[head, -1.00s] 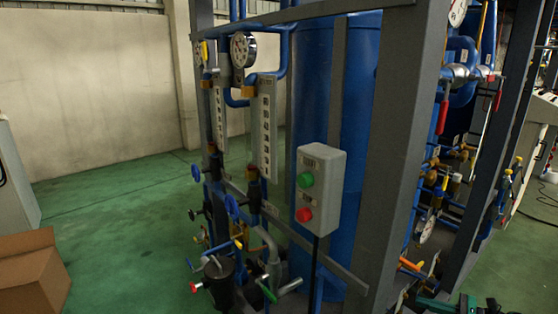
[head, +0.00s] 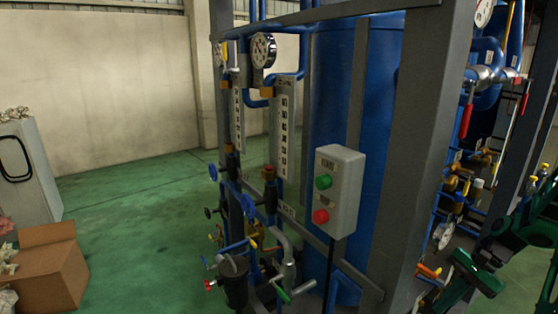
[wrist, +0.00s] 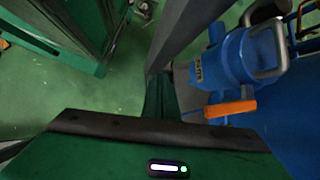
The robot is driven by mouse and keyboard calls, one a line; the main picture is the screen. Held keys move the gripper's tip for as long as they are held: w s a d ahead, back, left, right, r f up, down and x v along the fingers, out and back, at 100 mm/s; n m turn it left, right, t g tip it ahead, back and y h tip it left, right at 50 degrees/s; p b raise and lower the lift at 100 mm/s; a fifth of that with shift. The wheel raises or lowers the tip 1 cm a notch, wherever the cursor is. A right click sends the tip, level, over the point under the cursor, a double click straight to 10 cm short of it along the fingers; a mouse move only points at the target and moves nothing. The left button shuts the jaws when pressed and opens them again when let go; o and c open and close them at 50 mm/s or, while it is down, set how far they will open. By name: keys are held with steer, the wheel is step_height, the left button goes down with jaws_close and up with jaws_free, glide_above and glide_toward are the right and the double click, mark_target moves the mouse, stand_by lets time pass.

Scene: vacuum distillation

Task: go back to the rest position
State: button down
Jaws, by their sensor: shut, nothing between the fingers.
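My gripper (wrist: 160,88) shows in the wrist view as a narrow dark green shape pointing away from the camera. Its fingers are shut and hold nothing. In the wrist view it is beside a blue valve body (wrist: 225,68) with an orange handle (wrist: 231,109), which lies just to the right. In the head view my dark green arm (head: 508,240) reaches in at the lower right, beside the grey frame post (head: 417,150). I cannot tell whether anything touches the frame.
The blue tank (head: 381,110) stands in the frame behind the grey button box (head: 339,190). Gauges, valves and pipes crowd the frame. A cardboard box (head: 55,275) and a grey cabinet (head: 28,180) stand at left. Green floor (head: 135,205) is clear between them and the frame.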

steer(key=s+a+r+n+h, duration=0.3)
steer(key=s+a+r+n, duration=0.1)
steer(key=s+r, duration=0.5)
steer(key=s+a+r+n+h, duration=0.3)
steer(key=s+a+r+n, duration=0.1)
steer(key=s+r, duration=0.5)
steer(key=shift+s+a, duration=0.3)
steer(key=shift+s, duration=0.4)
steer(key=shift+w+f, duration=0.3)
steer(key=shift+w, duration=0.3)
stand_by(1.2)
